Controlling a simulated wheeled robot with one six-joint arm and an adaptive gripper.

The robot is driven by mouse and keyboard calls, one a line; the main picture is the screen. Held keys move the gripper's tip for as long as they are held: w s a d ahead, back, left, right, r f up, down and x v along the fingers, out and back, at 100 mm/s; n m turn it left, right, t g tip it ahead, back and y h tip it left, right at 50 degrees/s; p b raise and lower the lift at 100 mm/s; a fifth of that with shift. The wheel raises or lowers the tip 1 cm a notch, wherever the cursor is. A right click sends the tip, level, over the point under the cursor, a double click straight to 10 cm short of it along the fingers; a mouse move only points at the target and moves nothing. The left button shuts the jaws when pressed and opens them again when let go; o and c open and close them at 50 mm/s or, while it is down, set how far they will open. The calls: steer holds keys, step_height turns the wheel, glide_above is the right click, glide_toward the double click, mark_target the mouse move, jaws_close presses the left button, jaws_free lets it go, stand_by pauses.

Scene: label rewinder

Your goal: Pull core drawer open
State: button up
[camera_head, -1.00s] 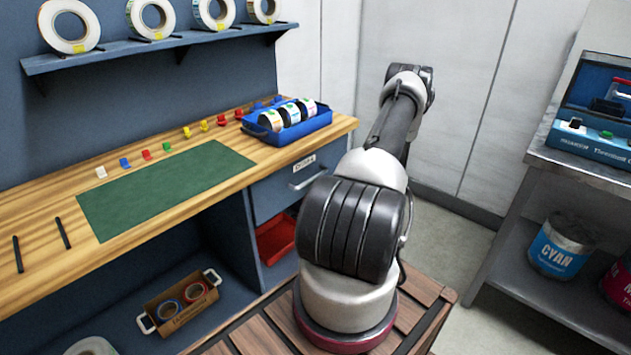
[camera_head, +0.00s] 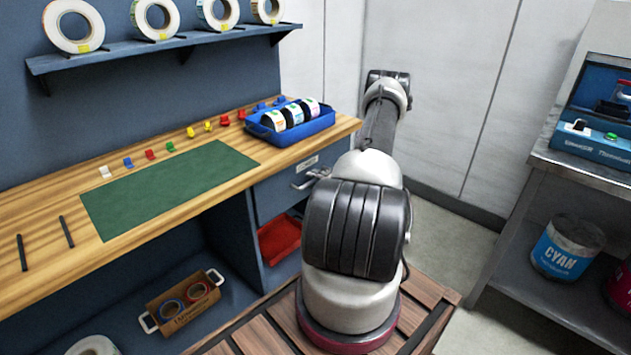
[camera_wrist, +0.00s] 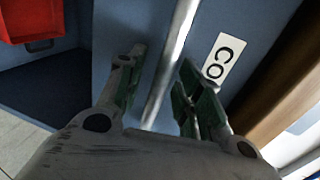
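The core drawer (camera_head: 270,200) is a blue-grey drawer under the right end of the wooden bench, and its front looks flush with the cabinet. Its silver bar handle (camera_head: 302,184) sits below a white label. In the wrist view the handle (camera_wrist: 172,60) runs between the two green-padded fingers of my gripper (camera_wrist: 161,68). The fingers are apart, one on each side of the bar, with gaps showing. In the head view my gripper is mostly hidden behind my arm at the drawer front.
A red bin (camera_head: 281,239) sits in the open space below the drawer. A blue tray of label rolls (camera_head: 318,124) stands on the bench above. A steel table (camera_head: 590,171) with a paint can (camera_head: 566,248) is at right. Floor between is clear.

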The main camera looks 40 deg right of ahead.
jaws_close()
steer(key=shift+s, duration=0.1)
steer(key=f+v, duration=0.3)
steer(key=v, duration=1.3)
steer(key=s+f+v, duration=0.1)
steer(key=f+v, duration=0.3)
steer(key=v, duration=1.3)
steer(key=shift+s+d, duration=0.3)
steer(key=shift+s, duration=0.2)
steer(key=shift+r, duration=0.1)
jaws_free()
